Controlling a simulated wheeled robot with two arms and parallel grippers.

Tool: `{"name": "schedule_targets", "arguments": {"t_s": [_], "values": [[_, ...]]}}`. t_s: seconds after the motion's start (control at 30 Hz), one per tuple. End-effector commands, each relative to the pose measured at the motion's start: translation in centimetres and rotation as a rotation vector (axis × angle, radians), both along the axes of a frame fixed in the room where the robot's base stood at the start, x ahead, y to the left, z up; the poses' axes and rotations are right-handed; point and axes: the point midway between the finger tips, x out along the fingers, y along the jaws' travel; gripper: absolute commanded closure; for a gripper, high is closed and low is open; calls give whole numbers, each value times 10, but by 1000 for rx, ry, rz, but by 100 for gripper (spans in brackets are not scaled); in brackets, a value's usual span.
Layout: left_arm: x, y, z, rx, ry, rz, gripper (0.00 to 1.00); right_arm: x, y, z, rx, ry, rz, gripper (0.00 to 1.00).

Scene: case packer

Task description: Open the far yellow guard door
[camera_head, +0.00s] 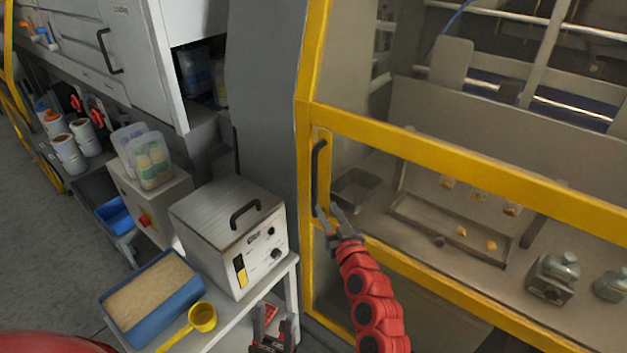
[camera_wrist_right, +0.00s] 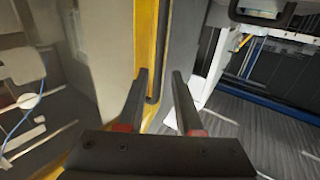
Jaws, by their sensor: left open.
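A yellow-framed guard door (camera_head: 450,165) with clear panels fills the right of the head view. Its upright black handle (camera_head: 317,178) is on the left edge of the frame, and the door looks closed. My right gripper (camera_head: 335,216) is at the handle's lower end. In the right wrist view the handle (camera_wrist_right: 164,50) runs down between the spread fingertips of this gripper (camera_wrist_right: 160,75); I cannot tell whether either finger touches it. My left gripper (camera_head: 273,326) is low in the head view, open and empty, in front of the white table.
A grey box with a black handle (camera_head: 220,225), a blue tub of tan granules (camera_head: 150,300) and a yellow scoop (camera_head: 202,317) are on the table left of the door. Grey floor (camera_head: 45,220) is clear at far left.

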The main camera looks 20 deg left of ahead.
Motion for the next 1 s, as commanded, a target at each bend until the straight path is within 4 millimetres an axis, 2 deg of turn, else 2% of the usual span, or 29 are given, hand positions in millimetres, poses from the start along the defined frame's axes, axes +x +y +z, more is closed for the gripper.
{"name": "schedule_targets", "arguments": {"t_s": [0.17, 0.37, 0.6, 0.8, 1.0], "values": [[0, 0, 11, 0, 0, 0, 50, 23, 16, 4, 0, 0, 0, 66], [0, 0, 14, 0, 0, 0, 50, 47, 34, 2, 0, 0, -1, 66], [0, 0, 2, 0, 0, 0, 50, 73, 54, -3, 1, 0, -1, 66], [0, 0, -5, 0, 0, 0, 50, 87, 64, -2, 1, 0, -1, 66], [0, 0, -6, 0, 0, 0, 50, 90, 66, 0, 2, -1, -1, 66]]}}
